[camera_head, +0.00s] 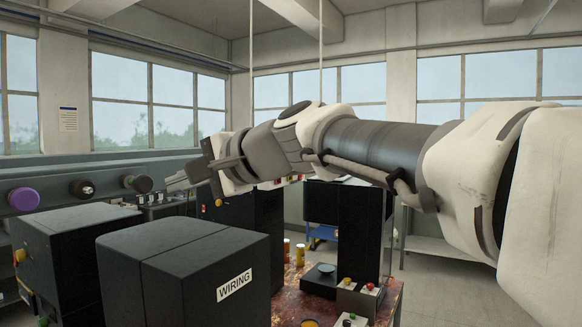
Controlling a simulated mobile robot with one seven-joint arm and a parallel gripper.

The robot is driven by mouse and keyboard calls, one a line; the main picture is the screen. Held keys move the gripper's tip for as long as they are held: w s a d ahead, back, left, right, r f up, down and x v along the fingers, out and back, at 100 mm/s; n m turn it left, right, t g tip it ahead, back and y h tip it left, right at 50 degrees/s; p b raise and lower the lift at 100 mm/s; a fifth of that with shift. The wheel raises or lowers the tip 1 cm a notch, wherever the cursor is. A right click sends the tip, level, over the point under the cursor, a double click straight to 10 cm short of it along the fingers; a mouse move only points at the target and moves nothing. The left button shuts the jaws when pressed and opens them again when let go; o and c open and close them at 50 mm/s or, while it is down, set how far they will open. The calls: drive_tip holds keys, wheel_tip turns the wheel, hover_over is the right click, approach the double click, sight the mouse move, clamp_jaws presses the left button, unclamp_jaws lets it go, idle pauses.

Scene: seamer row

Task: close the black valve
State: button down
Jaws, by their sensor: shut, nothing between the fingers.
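Several round valve knobs sit in a row on the grey wall panel at the left. One is purple (23,199). A black one (82,189) with a pale metal centre is to its right. Another dark round knob (138,183) is further right; I cannot tell whether it is black or dark brown.
A black box labelled WIRING (180,270) fills the front, with another dark cabinet (75,265) to its left. A worn table (318,308) with cans and a button box (355,298) stands at centre. A tall black unit (345,232) is behind it. Open floor (450,290) shows at right.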

sight(146, 187)
drive_tip(key=x, duration=0.2)
drive_tip(key=p+x, duration=0.1)
drive_tip(key=x, duration=0.1)
drive_tip(key=r+x, duration=0.1)
drive_tip(key=x, duration=0.1)
drive_tip(key=shift+a+r+p, duration=0.1)
drive_tip(key=shift+a+p, duration=0.05)
drive_tip(key=shift+p, duration=0.2)
drive_tip(key=shift+w, duration=0.1)
